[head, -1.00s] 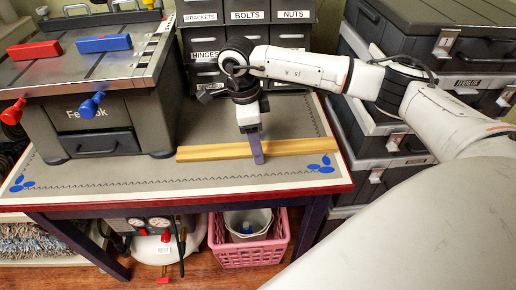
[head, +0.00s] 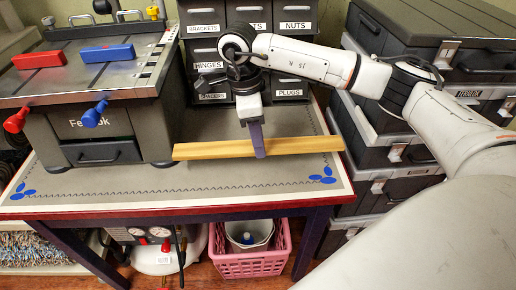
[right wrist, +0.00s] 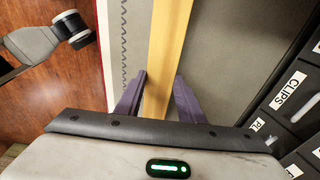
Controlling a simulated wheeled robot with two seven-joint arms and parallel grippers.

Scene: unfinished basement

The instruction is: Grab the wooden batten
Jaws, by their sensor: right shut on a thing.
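The wooden batten (head: 205,151) is a long, pale yellow strip lying crosswise in the head view, just above the right part of the workbench mat. Its right end reaches across the bench's right edge in the picture. My right gripper (head: 258,150) points down and is shut on the batten near its middle. In the right wrist view, the batten (right wrist: 168,50) runs away between the two purple fingers of the right gripper (right wrist: 158,95). My left gripper is not in view.
A grey Fewlok machine (head: 110,125) with red and blue handles stands on the bench's left. Labelled drawers (head: 295,90) stand behind the batten. Stacked dark cases (head: 400,120) stand to the right. A pink basket (head: 250,262) is under the bench. The front of the mat (head: 150,190) is clear.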

